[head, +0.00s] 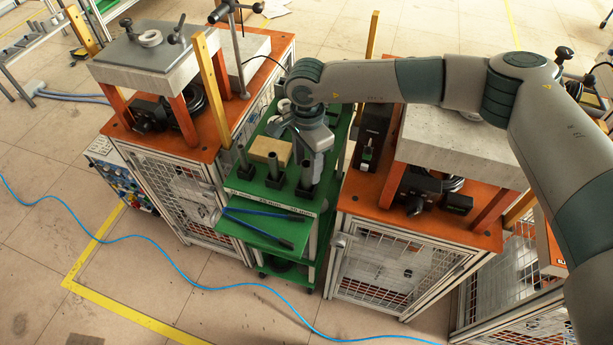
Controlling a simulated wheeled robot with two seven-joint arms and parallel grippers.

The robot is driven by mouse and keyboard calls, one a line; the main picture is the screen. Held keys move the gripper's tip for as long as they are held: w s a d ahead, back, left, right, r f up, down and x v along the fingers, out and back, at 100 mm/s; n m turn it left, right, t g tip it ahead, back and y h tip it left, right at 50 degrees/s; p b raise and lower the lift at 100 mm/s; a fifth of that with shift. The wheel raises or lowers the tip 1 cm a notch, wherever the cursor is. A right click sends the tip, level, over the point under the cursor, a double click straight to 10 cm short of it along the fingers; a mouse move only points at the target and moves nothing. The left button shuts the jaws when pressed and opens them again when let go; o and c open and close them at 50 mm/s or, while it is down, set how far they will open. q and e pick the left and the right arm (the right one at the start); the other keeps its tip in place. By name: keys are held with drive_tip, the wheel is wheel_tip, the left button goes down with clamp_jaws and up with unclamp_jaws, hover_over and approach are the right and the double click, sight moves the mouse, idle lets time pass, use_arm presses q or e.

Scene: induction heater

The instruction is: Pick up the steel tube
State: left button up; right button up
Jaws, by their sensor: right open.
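Several dark upright steel tubes stand in square holders on a green cart. One is the left tube (242,157), one the middle tube (273,167), and one the right tube (307,174). My right gripper (307,160) comes in from the right and points down over the cart. It is open and close to the right tube. I cannot tell whether a finger touches that tube or is only behind it. Part of the cart behind the gripper is hidden by my wrist. My left gripper is not in view.
The green cart (258,238) also holds a tan block (268,150) and blue-handled tongs (265,214). Orange-topped caged stations stand close on both sides, with a left grey slab (150,52) and right grey slab (450,140). A blue cable (190,284) crosses the open floor in front.

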sight(307, 175)
drive_tip(key=f+p, duration=0.3)
drive_tip(key=f, duration=0.1)
drive_tip(key=shift+w, duration=0.25)
drive_tip(key=shift+f, duration=0.6)
clamp_jaws()
